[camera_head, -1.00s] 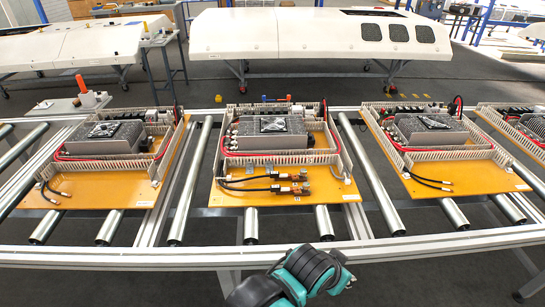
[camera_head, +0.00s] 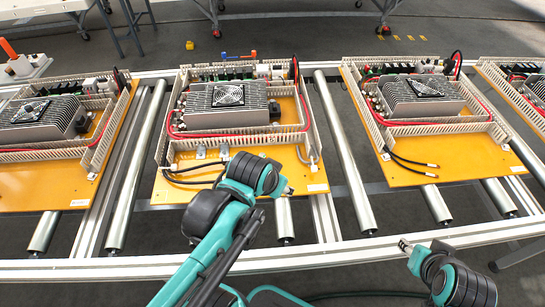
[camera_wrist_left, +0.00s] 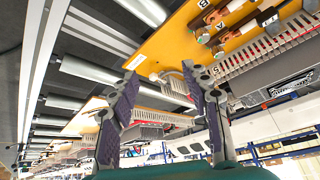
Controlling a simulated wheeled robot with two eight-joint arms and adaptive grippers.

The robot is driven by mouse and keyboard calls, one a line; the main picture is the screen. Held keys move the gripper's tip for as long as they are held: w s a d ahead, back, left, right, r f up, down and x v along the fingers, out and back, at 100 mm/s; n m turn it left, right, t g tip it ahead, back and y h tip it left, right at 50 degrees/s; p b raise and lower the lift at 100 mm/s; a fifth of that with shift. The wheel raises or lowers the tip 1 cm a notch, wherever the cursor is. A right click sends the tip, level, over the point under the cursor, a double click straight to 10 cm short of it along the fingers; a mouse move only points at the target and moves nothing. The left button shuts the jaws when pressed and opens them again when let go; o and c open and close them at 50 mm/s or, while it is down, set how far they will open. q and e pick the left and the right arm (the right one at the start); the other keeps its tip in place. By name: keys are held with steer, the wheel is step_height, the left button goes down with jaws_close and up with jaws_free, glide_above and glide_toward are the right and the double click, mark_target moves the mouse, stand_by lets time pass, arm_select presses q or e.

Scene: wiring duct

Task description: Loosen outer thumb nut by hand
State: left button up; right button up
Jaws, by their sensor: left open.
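The middle yellow board (camera_head: 180,190) lies on the roller line in the head view, with black cables (camera_head: 190,178) at its near left. I cannot tell which dark part is the outer thumb nut. My left gripper (camera_wrist_left: 160,78) is open and empty, with the terminals beyond and right of its fingers. In the head view my left wrist hides the terminals.
Each board carries a grey finned unit with a fan (camera_head: 228,95) and slotted wiring ducts (camera_head: 305,115). Another board (camera_head: 470,160) lies to the right and one (camera_head: 50,188) to the left. Bare rollers (camera_head: 345,160) separate them. A metal rail (camera_head: 140,268) runs along the front.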

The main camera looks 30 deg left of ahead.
arm_select(q)
steer(key=w+a+f+m+g+p, duration=0.1)
steer(key=w+a+g, duration=0.1)
steer(key=w+a, duration=0.1)
steer(key=w+a+f+m+g+p, duration=0.1)
steer(key=w+a+f+g+p, duration=0.1)
steer(key=w+a, duration=0.1)
steer(key=w+a+f+m+g+p, duration=0.1)
steer(key=w+a+f+p, duration=0.1)
steer(key=w+a, duration=0.1)
steer(key=shift+w+a+m+g, duration=0.1)
steer(key=shift+a+m+g, duration=0.1)
steer(key=shift+m+g, duration=0.15)
steer(key=shift+a+f, duration=0.15)
steer(key=shift+f, duration=0.2)
step_height(320, 180, down, 8)
steer(key=b, duration=0.3)
steer(key=shift+r, duration=0.1)
